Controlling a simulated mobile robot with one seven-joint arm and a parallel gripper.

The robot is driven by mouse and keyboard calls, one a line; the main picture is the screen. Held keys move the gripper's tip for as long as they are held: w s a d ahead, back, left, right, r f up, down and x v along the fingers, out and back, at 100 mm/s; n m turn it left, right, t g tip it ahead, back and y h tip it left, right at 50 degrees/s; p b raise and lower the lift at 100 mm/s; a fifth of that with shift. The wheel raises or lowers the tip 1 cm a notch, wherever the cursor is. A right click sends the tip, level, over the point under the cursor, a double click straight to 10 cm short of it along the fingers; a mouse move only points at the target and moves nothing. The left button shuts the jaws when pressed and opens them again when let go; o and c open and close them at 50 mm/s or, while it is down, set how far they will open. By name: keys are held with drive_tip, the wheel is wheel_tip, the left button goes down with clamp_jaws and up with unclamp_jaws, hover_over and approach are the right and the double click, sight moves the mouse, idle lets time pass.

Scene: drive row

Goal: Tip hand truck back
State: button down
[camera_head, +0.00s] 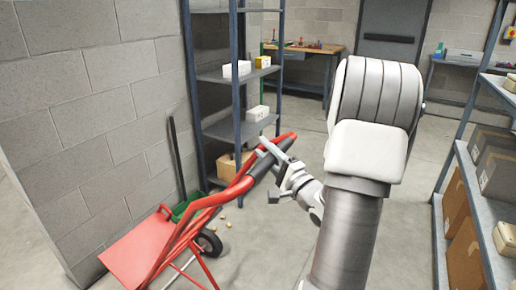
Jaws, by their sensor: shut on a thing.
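The red hand truck (192,231) stands at the lower left, near the block wall. Its frame leans, with the handle end up toward the middle of the picture and a flat red plate (139,247) low at the left. A black wheel (209,243) shows on the floor beside the frame. My gripper (268,151) is at the upper end of the hand truck and is shut on its dark-gripped handle (266,163). My arm reaches in from the right. The second wheel is not clearly visible.
A grey shelf rack (237,75) with boxes stands behind the handle. A green dustpan (188,207) with an upright dark stick is by the wall. Another shelf (487,200) with cartons is at right. A wooden workbench (304,48) is at the back.

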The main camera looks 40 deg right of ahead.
drive_tip(key=shift+s+d+f, duration=0.15)
drive_tip(key=shift+s+f, duration=0.15)
drive_tip(key=shift+s, duration=0.15)
drive_tip(key=shift+f, duration=0.15)
drive_tip(key=c, duration=0.5)
unclamp_jaws()
drive_tip(key=shift+s, duration=0.4)
drive_tip(key=p+v, duration=0.1)
drive_tip(key=v, duration=1.5)
drive_tip(key=shift+s, duration=0.3)
